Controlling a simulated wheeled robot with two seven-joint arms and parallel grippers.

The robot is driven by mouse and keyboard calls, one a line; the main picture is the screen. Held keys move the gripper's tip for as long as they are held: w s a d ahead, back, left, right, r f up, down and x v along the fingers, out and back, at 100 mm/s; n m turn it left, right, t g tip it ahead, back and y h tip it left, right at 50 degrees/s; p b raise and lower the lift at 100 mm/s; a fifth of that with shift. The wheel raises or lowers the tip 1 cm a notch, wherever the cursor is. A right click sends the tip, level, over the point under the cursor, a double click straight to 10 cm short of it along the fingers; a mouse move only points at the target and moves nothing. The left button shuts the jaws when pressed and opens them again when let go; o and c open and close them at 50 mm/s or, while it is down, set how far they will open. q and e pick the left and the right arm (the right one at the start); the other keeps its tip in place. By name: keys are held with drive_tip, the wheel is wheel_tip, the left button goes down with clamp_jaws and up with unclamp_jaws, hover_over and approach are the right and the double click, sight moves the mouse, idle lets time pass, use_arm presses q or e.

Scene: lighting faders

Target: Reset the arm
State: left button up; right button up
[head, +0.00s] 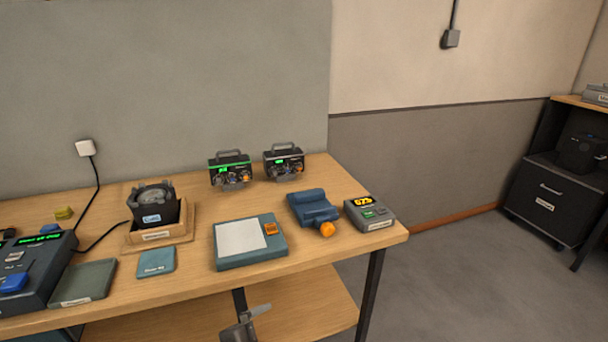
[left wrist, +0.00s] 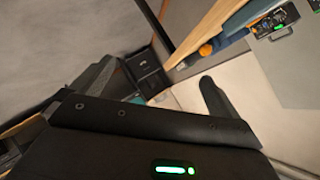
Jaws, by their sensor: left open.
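My left gripper (left wrist: 152,82) shows in the left wrist view with its two dark fingers wide apart and nothing between them. A grey gripper part (head: 243,328) shows at the bottom edge of the head view, below the table's front edge and clear of the tabletop; its arm is out of frame, so I cannot tell which arm it is on. My right gripper cannot be made out for certain.
The wooden table (head: 350,262) holds a blue device with an orange knob (head: 327,229), a grey display box (head: 369,213), a white-topped pad (head: 240,238), two black handled units (head: 230,170) (head: 284,162) and a boxed round device (head: 153,207). Floor (head: 450,280) is free at right.

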use_arm(q)
drive_tip(key=s+a+f+n+g+y, duration=0.3)
drive_tip(key=s+a+f+n, duration=0.45)
drive_tip(key=s+a, duration=0.2)
drive_tip(key=s+a+f+n+g+y, duration=0.4)
drive_tip(key=s+a+f+n, duration=0.3)
drive_tip(key=s, duration=0.4)
wheel_tip(320, 180, down, 23)
drive_tip(key=s+a+f+g, duration=0.1)
drive_tip(key=s+a+f, duration=0.1)
drive_tip(key=s+f, duration=0.6)
drive_tip(key=s+a+f+g, duration=0.1)
drive_tip(key=s+f, duration=0.8)
drive_tip(key=f, duration=0.1)
drive_tip(key=shift+a, duration=0.4)
drive_tip(key=shift+s, duration=0.15)
